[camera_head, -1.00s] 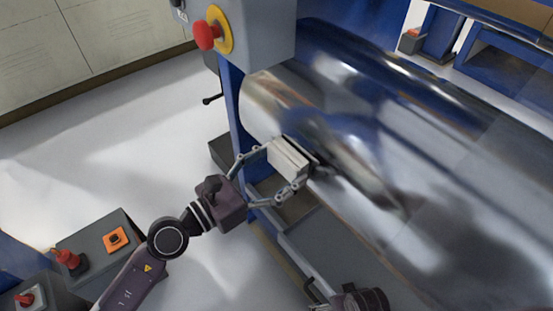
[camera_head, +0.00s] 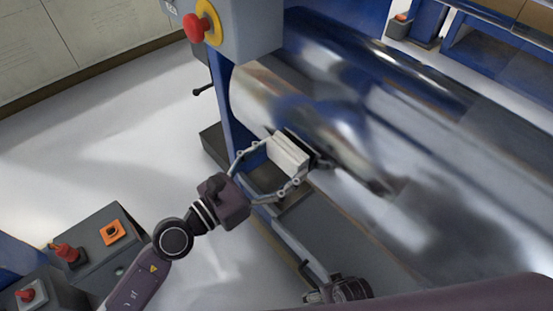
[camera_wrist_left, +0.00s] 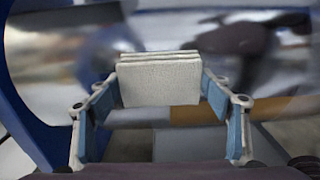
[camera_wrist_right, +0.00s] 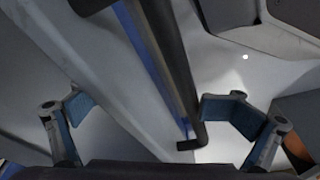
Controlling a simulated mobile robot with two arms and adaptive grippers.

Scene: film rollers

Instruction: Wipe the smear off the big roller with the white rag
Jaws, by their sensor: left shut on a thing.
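The big roller (camera_head: 300,108) is a shiny metal cylinder lying across the machine; it also fills the back of the left wrist view (camera_wrist_left: 60,60). My left gripper (camera_head: 286,162) is shut on the white rag (camera_head: 288,150), a folded pad between its fingertips. The rag (camera_wrist_left: 160,86) is at the roller's near side, towards its left end; I cannot tell whether it touches. Dark streaks (camera_head: 375,180) show on the roller right of the rag; I cannot tell smear from reflection. My right gripper (camera_wrist_right: 148,108) is open, with its fingers wide apart and nothing between them.
A grey control box with a red button (camera_head: 194,28) stands at the roller's left end. A dark bar (camera_wrist_right: 170,60) and a pale beam lie close beyond my right gripper. Dark boxes with red buttons (camera_head: 65,252) are at the lower left. Open floor lies on the left.

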